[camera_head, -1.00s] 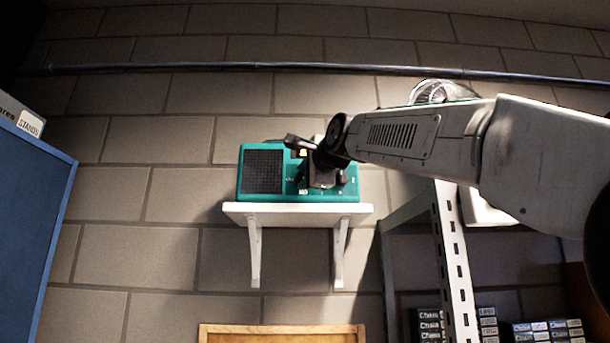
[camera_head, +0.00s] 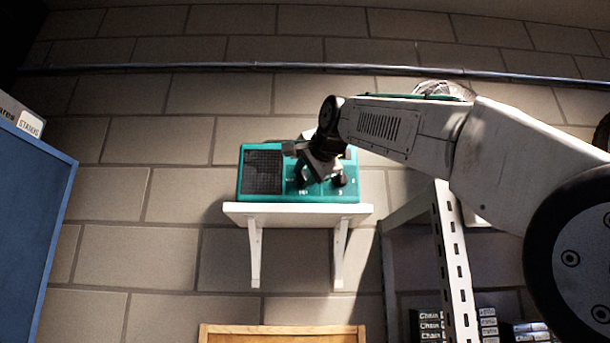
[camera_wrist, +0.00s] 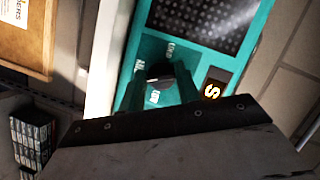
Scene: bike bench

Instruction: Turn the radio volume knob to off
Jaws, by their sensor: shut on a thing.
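The teal radio (camera_head: 225,180) stands on a small white wall shelf, with its dark speaker grille (camera_head: 262,172) on the left. My gripper (camera_head: 319,182) is at the right half of its front, and my wrist covers part of the panel. In the wrist view the radio (camera_wrist: 187,62) appears turned on its side. A round dark knob (camera_wrist: 158,72) with a pale mark sits between my two fingertips (camera_wrist: 158,82), which are shut on it. Small white labels ring the knob; one reads like "LOUD". A lit orange character shows in a dark window (camera_wrist: 212,91) beside it.
The white shelf (camera_head: 290,213) juts out under the radio. A metal rack (camera_head: 452,265) with boxes is at lower right, and a blue panel (camera_head: 35,200) at far left. A wooden frame (camera_head: 282,330) is below. A pipe (camera_head: 230,67) crosses the wall above.

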